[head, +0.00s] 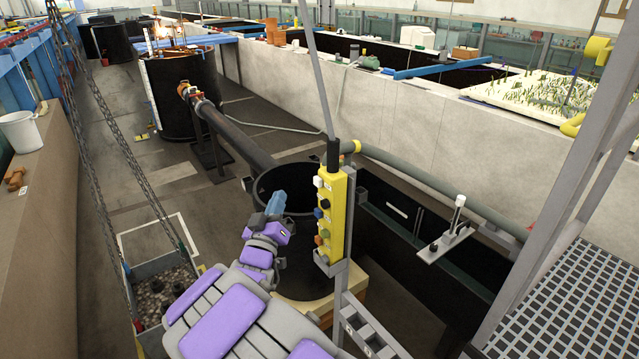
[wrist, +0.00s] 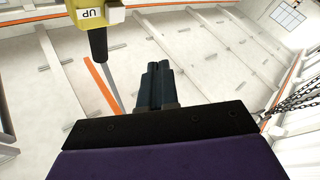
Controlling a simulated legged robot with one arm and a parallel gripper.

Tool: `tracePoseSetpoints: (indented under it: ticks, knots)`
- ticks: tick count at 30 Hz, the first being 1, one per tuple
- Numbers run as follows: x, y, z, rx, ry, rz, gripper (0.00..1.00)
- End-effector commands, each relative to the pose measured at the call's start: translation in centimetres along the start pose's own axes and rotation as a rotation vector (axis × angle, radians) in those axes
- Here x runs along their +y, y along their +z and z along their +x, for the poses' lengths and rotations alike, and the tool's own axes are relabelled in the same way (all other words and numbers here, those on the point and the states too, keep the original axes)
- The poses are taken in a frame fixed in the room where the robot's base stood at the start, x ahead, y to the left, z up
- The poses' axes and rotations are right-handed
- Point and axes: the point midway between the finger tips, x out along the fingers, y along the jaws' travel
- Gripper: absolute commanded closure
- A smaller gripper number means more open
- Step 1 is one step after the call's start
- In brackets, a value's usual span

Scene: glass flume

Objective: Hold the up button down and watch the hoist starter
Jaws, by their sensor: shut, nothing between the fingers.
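A yellow push-button pendant (head: 335,215) hangs from a cable in the middle of the head view, with a column of coloured buttons on its left side. The wrist view shows the cable end of the pendant (wrist: 98,22) at top left, with a white UP label (wrist: 90,13) upside down; most of the pendant is cut off there. My gripper (head: 277,203) is left of the pendant, apart from it. Its blue fingers (wrist: 158,82) are together and empty. No finger visibly touches a button. I cannot pick out the hoist starter.
A black round tank (head: 290,180) stands behind my gripper and the pendant. A grey post stands under the pendant. Chains run down to a stone-filled skip (head: 160,275) at lower left. A grated platform (head: 570,310) and steel frame are at right. Open floor lies at left.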

Motion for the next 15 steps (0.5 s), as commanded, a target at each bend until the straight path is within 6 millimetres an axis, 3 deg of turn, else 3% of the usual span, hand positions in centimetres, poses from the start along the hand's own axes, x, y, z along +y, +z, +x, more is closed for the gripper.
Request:
tracePoseSetpoints:
  ticks: [5, 15]
  knots:
    - [0.3, 0.8, 1.0, 0.002, 0.001, -0.002, 1.00]
    - [3.3, 3.3, 4.2, -0.001, 0.002, 0.002, 1.00]
